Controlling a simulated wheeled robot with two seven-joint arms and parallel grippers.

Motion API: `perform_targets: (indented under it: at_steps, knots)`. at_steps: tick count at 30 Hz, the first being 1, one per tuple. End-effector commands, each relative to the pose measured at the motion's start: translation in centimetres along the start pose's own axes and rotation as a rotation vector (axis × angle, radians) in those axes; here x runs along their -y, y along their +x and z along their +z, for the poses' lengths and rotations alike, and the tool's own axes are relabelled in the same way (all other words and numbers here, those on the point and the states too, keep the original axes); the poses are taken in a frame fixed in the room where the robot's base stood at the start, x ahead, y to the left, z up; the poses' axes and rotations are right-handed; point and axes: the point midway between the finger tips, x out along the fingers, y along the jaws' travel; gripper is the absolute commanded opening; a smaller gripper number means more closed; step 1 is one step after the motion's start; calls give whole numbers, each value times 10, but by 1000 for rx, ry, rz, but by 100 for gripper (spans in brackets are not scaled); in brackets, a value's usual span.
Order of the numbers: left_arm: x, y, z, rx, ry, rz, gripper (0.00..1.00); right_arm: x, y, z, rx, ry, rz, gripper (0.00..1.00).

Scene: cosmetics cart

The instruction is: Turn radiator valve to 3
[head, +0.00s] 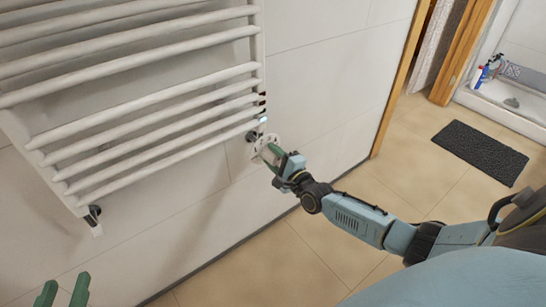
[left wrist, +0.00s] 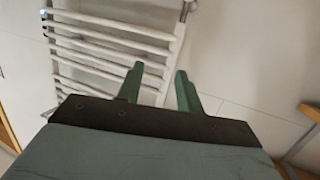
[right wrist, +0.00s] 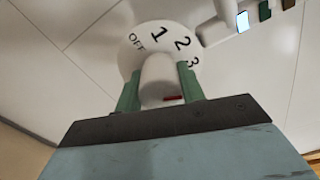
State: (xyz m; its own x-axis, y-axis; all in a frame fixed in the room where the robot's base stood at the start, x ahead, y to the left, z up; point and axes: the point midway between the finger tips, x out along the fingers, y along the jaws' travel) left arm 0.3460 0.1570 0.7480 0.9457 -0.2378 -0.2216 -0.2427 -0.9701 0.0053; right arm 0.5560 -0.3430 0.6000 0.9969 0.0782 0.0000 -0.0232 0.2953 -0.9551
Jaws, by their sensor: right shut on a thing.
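The white radiator valve (head: 260,143) sits at the lower right end of the towel radiator (head: 150,83). In the right wrist view its round dial (right wrist: 133,58) reads OFF, 1, 2 and 3, running left to right. My right gripper (head: 273,156) is shut on the valve's knob (right wrist: 157,75), one green finger on each side. A red mark shows on the knob's near end, close to the right finger and below the 3. The rest of the dial is hidden by the knob and gripper. My left gripper (head: 63,293) is open and empty, below the radiator's left part.
A small lit unit (right wrist: 242,21) sits beside the valve. Another dark fitting (head: 94,212) is at the radiator's lower left. Tiled wall lies behind. A dark mat (head: 480,152) lies on the floor, and a wooden door frame (head: 398,80) stands right. The floor between is clear.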

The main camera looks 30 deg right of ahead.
Motion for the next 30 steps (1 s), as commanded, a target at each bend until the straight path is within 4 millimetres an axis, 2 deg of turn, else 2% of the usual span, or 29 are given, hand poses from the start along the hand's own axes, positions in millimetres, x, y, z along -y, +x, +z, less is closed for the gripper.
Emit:
perform_targets:
  at_steps: [2, 3, 7, 19, 23, 30]
  knots:
    - [0, 0, 0, 1, 0, 0, 36, 0, 0, 0, 0, -1, 1, 16]
    - [0, 0, 0, 1, 0, 0, 36, 0, 0, 0, 0, -1, 1, 43]
    - [0, 0, 0, 2, 0, 0, 36, 0, 0, 0, 0, -1, 1, 60]
    - [0, 0, 2, 18, 0, -1, 36, 0, -4, 0, 0, -2, 1, 61]
    - [4, -4, 18, 116, 1, -11, 36, 0, -12, 0, -1, -2, 3, 61]
    - [12, -20, 57, 366, 0, -32, 36, 1, -39, 0, -1, -2, 4, 61]
